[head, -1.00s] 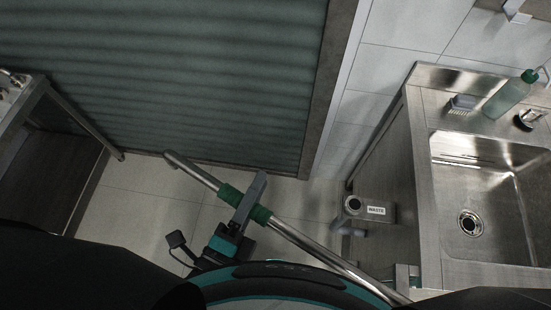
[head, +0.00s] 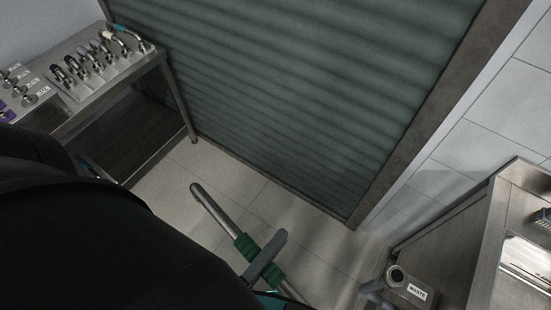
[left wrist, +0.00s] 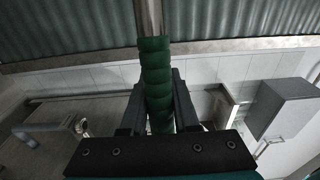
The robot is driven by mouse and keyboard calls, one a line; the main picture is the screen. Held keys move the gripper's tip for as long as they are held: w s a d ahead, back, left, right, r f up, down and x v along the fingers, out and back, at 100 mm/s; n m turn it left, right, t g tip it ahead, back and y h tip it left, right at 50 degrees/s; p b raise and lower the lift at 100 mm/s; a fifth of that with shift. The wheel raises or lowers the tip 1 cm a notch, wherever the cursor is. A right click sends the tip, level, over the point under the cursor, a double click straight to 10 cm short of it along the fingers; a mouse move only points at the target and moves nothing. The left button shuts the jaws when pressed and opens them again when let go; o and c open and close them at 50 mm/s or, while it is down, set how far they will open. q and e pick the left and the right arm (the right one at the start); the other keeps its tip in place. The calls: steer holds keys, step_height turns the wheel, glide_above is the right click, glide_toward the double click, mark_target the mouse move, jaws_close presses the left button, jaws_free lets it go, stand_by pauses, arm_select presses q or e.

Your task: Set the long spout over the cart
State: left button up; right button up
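A long metal tube with green ribbed grip sleeves (head: 213,208), which I take for the long spout, slants across the lower middle of the head view. Its rounded far end points up and left over the floor; its near end is out of frame. My left gripper (head: 264,260) is around it at the green sleeve. In the left wrist view, the green sleeve (left wrist: 156,85) sits between the two dark fingers (left wrist: 157,103), which are closed against it, and bare tube runs on beyond. I cannot pick out the cart in these views. My right gripper is not in view.
A steel table (head: 105,95) with a rack of several fittings (head: 98,62) stands at upper left. A grey-green shutter (head: 300,90) fills the back. A steel sink unit (head: 480,235) and a box labelled WASTE (head: 412,290) are at lower right. Tiled floor (head: 290,215) between them is clear.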

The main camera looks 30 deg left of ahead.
arm_select(q)
steer(key=o, duration=0.4)
steer(key=shift+o, duration=0.2)
steer(key=shift+s, duration=0.1)
steer(key=s+a+p, duration=0.2)
steer(key=s+p, duration=0.4)
steer(key=s, duration=0.8)
steer(key=shift+s+a, duration=0.2)
steer(key=shift+s, duration=0.2)
